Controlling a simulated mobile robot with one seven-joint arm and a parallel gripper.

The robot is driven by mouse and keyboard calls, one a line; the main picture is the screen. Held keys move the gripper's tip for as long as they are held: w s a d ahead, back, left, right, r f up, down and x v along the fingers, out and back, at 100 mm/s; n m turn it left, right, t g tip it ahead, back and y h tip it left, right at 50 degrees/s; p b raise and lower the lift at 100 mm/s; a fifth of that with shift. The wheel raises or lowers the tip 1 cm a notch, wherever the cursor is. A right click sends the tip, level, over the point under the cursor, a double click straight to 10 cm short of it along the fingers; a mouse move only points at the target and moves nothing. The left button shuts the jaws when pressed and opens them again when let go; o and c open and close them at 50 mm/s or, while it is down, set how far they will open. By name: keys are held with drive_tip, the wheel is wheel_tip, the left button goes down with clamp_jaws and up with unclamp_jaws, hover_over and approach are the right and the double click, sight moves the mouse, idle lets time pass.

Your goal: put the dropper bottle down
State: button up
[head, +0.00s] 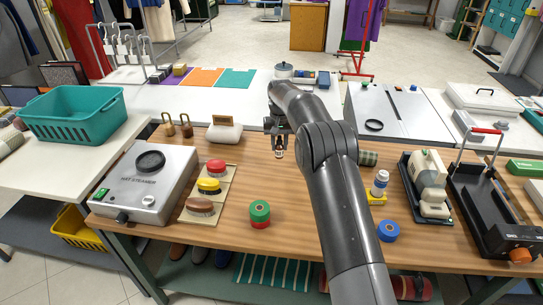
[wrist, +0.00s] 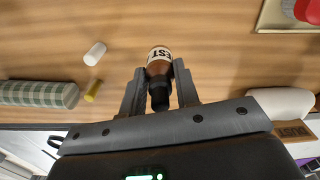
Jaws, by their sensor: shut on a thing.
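The dropper bottle is brown with a pale lettered label and a dark cap. In the wrist view the dropper bottle (wrist: 158,62) is between the two fingers of my gripper (wrist: 160,92), which are shut on it near the cap. In the head view my gripper (head: 279,145) is over the back middle of the wooden counter (head: 300,222), pointing down. Only a small part of the bottle (head: 279,154) shows below the fingers there. It appears to be above the wood, but the exact gap to the counter cannot be told.
A plaid roll (wrist: 38,94), a white cylinder (wrist: 95,53) and a blue roll (head: 388,231) are nearby. Wood around the gripper is clear.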

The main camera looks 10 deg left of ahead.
drive_tip(key=shift+w+a+f, duration=0.1)
drive_tip(key=shift+a+f, duration=0.4)
drive_tip(key=shift+f, duration=0.45)
drive_tip(key=shift+w+a+f, duration=0.15)
drive_tip(key=shift+a+f, duration=0.35)
drive_tip(key=shift+f, duration=0.5)
drive_tip(key=shift+w+a+f, duration=0.1)
drive_tip(key=shift+a+f, duration=0.4)
drive_tip(key=shift+f, duration=0.45)
drive_tip(key=o, duration=1)
drive_tip(key=shift+f, duration=0.15)
drive_tip(key=shift+c, duration=0.2)
wheel_tip(320, 180, up, 12)
drive_tip(key=shift+r, duration=0.2)
